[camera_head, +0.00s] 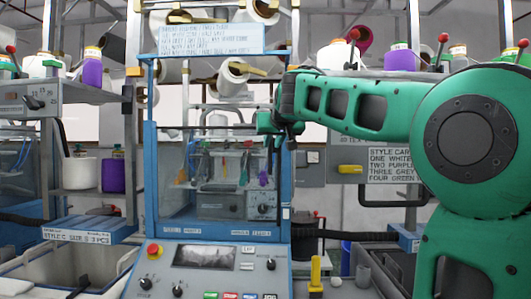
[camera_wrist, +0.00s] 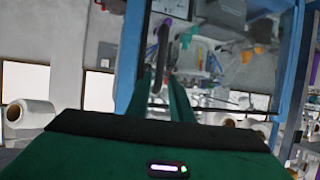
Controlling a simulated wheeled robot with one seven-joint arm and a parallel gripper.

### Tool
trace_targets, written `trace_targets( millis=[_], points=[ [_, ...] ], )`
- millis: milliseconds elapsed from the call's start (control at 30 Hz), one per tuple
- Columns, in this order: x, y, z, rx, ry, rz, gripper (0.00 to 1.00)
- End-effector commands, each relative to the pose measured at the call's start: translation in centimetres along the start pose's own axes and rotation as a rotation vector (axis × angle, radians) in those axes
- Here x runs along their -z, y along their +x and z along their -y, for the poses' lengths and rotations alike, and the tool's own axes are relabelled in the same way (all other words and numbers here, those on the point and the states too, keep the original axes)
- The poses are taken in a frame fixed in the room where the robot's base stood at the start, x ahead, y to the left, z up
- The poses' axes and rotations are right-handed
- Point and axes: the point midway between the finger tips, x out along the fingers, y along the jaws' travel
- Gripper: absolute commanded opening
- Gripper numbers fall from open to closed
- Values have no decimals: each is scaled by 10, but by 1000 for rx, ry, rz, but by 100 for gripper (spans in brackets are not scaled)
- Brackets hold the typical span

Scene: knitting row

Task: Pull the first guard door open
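The first guard door (camera_head: 215,232) is a clear panel in a blue frame on the knitting machine, upright above the control panel. It looks shut, though a small gap could not be told. My gripper (camera_head: 272,128) is at the right side of the door, at about half its height. In the wrist view, a dark upright bar (camera_wrist: 163,35), seemingly the door handle, runs between the two green fingers of my gripper (camera_wrist: 158,75). Whether the fingers press on the bar cannot be told.
A control panel (camera_head: 205,273) with a red button juts out below the door. A yellow-handled tool (camera_head: 315,272) stands to its right. A pale bin (camera_head: 62,268) is at the lower left. Yarn cones (camera_head: 92,70) stand on side shelves. A placard (camera_head: 210,40) tops the frame.

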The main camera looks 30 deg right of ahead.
Motion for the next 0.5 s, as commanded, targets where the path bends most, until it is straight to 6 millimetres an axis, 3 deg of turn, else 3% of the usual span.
trace_targets(
  millis=[200,500],
  points=[
    [-1,37,0,-1,0,2,20],
    [0,57,0,0,0,0,20]
  ],
)
